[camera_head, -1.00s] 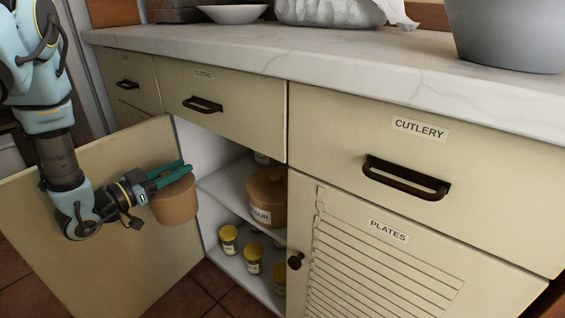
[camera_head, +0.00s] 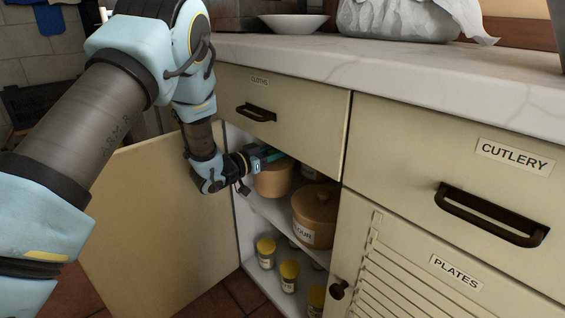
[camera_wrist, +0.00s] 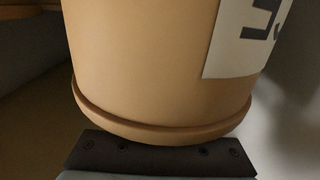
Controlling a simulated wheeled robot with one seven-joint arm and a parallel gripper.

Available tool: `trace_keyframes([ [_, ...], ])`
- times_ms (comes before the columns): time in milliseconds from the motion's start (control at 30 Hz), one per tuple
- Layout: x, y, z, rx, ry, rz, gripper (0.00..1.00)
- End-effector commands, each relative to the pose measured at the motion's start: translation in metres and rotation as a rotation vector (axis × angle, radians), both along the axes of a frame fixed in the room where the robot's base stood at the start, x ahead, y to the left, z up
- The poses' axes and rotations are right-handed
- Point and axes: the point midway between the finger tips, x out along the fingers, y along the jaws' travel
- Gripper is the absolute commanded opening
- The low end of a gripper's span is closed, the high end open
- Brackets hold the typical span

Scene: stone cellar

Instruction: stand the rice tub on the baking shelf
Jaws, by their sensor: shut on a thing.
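My gripper (camera_head: 264,155) is shut on a tan round tub (camera_head: 274,180) inside the open cupboard, at the upper shelf (camera_head: 268,207). The tub looks upright, left of and a little behind the flour tub (camera_head: 316,214). In the wrist view the tub (camera_wrist: 150,70) fills the middle, with part of a white label at its right; the label's wording is cut off. I cannot tell whether the tub's base touches the shelf.
Several yellow-lidded jars (camera_head: 289,271) stand on the lower shelf. The open door (camera_head: 150,215) is at the left, and the cutlery drawer (camera_head: 470,180) is shut.

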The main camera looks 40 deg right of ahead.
Motion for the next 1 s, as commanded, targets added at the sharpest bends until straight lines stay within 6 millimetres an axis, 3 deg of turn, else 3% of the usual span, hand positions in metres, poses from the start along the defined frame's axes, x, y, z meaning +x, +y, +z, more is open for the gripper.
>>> trace_keyframes([
  [167,0.000,-0.008,-0.003,0.000,0.001,0.000,0.00],
  [400,0.000,-0.007,-0.034,0.001,0.000,0.000,0.00],
  [767,0.000,-0.007,-0.037,-0.001,0.000,0.001,0.00],
  [800,0.000,-0.006,-0.038,0.001,0.000,0.001,0.35],
  [1000,0.000,-0.006,-0.038,0.002,0.000,0.000,0.57],
])
